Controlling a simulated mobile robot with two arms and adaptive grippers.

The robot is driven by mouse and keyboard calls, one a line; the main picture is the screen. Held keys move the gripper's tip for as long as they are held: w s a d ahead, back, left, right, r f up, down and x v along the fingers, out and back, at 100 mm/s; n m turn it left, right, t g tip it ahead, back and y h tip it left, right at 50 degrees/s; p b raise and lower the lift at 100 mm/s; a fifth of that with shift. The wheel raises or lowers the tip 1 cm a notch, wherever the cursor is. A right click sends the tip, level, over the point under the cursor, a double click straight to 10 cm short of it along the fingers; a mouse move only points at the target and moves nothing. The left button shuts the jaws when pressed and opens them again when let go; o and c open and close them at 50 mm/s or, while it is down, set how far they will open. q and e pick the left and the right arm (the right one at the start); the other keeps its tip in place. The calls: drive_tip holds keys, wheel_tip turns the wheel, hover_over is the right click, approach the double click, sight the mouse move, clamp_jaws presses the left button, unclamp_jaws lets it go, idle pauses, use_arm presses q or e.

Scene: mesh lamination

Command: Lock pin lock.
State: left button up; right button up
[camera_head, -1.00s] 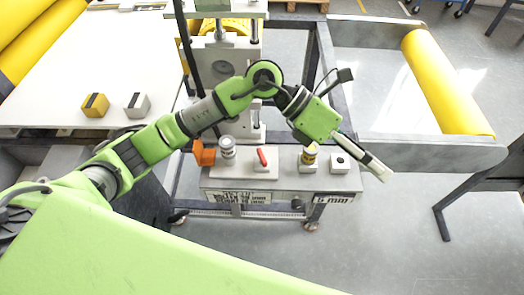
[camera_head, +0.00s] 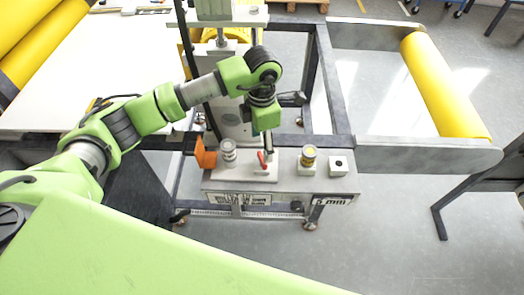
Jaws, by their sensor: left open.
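A small red lever (camera_head: 262,160), which may be the pin lock, stands on the light plate of the grey control box (camera_head: 225,187). My left gripper (camera_head: 268,152) points down right at the lever, its fingers just beside or behind it. It is open. Whether the fingers touch the lever cannot be told at this size. My right gripper is not in view.
A grey knob (camera_head: 228,150) and an orange bracket (camera_head: 204,154) stand left of the lever. A yellow roller (camera_head: 445,85) lies farther right.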

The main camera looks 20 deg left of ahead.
sight(262, 158)
use_arm(q)
wheel_tip(262, 158, down, 6)
drive_tip(key=shift+f+p, duration=0.15)
drive_tip(key=shift+p, duration=0.55)
drive_tip(key=shift+c, duration=0.4)
